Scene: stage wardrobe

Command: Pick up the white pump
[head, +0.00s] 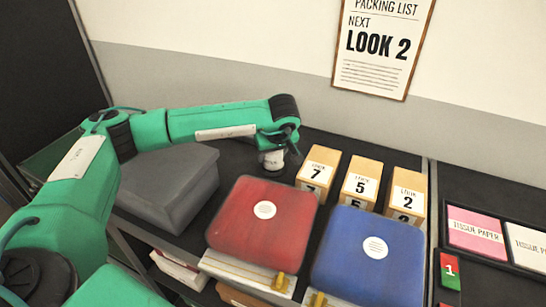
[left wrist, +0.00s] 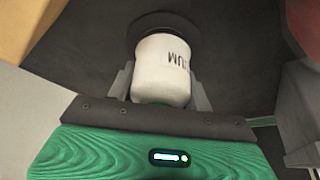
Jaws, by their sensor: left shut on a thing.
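My left gripper (left wrist: 160,82) is shut on a white rounded cylinder (left wrist: 162,66) with dark letters on its side. In the head view the cylinder (head: 271,160) shows below the end of my left arm, behind the red case. A dark round shape (left wrist: 165,30) lies at its far end in the left wrist view. I cannot tell whether the cylinder is the white pump, and no shoe shape shows in either view. The gripper's fingers are mostly hidden in the head view. My right gripper is not in view.
A grey box (head: 170,182) stands left of the cylinder. A red case (head: 262,222) and a blue case (head: 371,255) lie in front. Wooden boxes (head: 318,170) numbered 7, 5 and 2 stand close on the right. A tissue paper tray (head: 446,249) is farther right.

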